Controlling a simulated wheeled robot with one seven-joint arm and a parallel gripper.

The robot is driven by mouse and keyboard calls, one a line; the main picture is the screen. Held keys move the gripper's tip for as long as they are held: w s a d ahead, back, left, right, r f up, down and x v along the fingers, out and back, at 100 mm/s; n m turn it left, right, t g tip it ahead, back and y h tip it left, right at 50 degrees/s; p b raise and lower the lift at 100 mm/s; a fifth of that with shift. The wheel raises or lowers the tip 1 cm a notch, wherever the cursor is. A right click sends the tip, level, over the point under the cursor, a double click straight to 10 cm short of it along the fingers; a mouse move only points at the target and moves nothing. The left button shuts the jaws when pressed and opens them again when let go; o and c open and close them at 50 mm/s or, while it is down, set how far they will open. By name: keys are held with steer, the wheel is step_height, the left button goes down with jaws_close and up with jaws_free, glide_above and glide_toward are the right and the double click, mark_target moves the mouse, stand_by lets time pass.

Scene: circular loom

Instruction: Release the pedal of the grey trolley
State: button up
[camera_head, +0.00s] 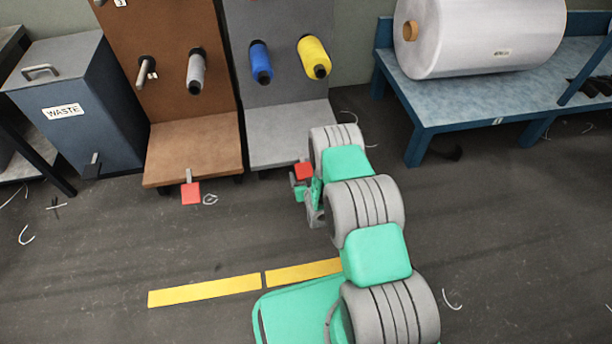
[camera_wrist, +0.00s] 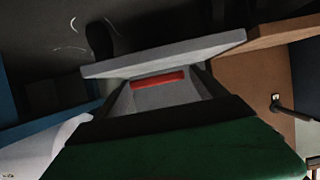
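The grey trolley (camera_head: 287,70) stands at centre back in the head view, with a flat grey base (camera_head: 285,135). Its red pedal (camera_head: 304,171) is at the front edge of that base, towards the right. My gripper (camera_head: 301,187) is low, right at this pedal and partly in front of it. In the wrist view the pedal shows as a thin red strip (camera_wrist: 158,79) just past the gripper's end, below the pale edge of the trolley base (camera_wrist: 165,55). I cannot tell whether they touch, or whether the fingers are open or shut.
A brown trolley (camera_head: 195,145) with its own red pedal (camera_head: 190,193) stands just left. A blue waste bin (camera_head: 85,105) is further left. A blue table (camera_head: 480,95) with a large white roll (camera_head: 480,35) stands right. Yellow floor tape (camera_head: 205,290) crosses open floor.

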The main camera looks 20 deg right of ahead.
steer(key=shift+o, duration=0.2)
steer(key=shift+d, duration=0.1)
steer(key=p+v, duration=0.3)
steer(key=v, duration=0.4)
steer(key=shift+s, duration=0.45)
steer(key=shift+r, duration=0.1)
steer(key=w+a+r+n+g+y+p, duration=0.1)
steer(key=w+r+p, duration=0.25)
steer(key=r, duration=0.55)
steer(key=w+a+r+g+y+p, duration=0.1)
steer(key=w+r+p, duration=0.3)
steer(key=r, duration=0.5)
steer(key=s+a+r+n+g+p, duration=0.15)
steer(key=r+p, duration=0.35)
steer(key=r, duration=0.6)
steer(key=s+a+r+g+p, duration=0.15)
steer(key=r+p, duration=0.35)
steer(key=r, duration=0.6)
steer(key=s+r+g+p, duration=0.1)
steer(key=s+r+p, duration=0.4)
steer(key=r, duration=0.5)
steer(key=s+r+g+p, duration=0.1)
steer(key=s+r+p, duration=0.2)
steer(key=s+r, duration=0.5)
steer(key=s+r+m+g+p, duration=0.1)
steer(key=s+r+g+p, duration=0.2)
steer(key=s+r+p, duration=0.4)
steer(key=s+r, duration=0.7)
steer(key=shift+h, duration=0.4)
